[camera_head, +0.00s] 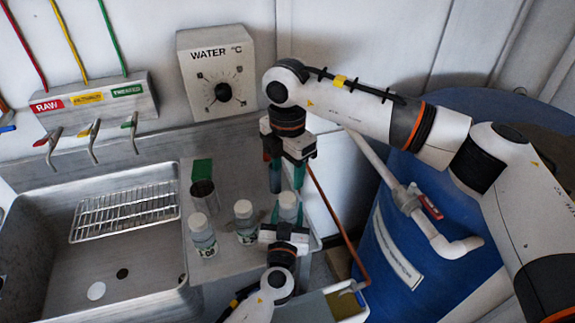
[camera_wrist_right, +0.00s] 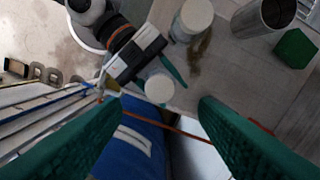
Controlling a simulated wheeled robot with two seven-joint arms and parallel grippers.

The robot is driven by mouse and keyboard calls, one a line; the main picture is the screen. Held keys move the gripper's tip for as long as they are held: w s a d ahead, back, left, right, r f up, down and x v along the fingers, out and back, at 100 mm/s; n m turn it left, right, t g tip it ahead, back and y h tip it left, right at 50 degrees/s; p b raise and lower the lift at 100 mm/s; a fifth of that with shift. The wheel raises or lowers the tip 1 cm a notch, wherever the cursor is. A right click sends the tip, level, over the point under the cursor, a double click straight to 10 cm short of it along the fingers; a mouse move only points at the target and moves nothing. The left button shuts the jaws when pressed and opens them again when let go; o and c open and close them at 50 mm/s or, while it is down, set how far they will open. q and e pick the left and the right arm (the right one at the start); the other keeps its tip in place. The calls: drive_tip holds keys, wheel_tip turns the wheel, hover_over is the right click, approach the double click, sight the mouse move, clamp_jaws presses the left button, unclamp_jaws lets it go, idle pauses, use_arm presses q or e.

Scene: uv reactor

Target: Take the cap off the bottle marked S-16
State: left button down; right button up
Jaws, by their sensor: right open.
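Three clear bottles with white caps stand on the counter: a left one (camera_head: 202,236), a middle one (camera_head: 245,225) and a right one (camera_head: 288,203). Their labels are too small to read, so I cannot tell which is S-16. My left gripper (camera_head: 286,220) is at the right bottle, with its green fingers on either side of the body, and appears shut on it. The white cap (camera_wrist_right: 159,88) of this bottle is clear in the right wrist view. My right gripper (camera_head: 287,178) is open and empty, pointing down above the right bottle, apart from its cap.
A steel cup (camera_head: 205,196) and a green block (camera_head: 202,170) stand behind the bottles. The sink (camera_head: 100,250) with a wire rack (camera_head: 125,210) is at left. A blue barrel (camera_head: 420,240), a pale pipe (camera_head: 405,197) and a copper-coloured pipe (camera_head: 335,218) are at right.

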sight(287, 198)
wheel_tip(287, 198, down, 8)
drive_tip(key=shift+r, duration=0.25)
drive_tip(key=c, duration=1)
drive_tip(key=shift+n, duration=0.3)
drive_tip(key=shift+c, duration=0.2)
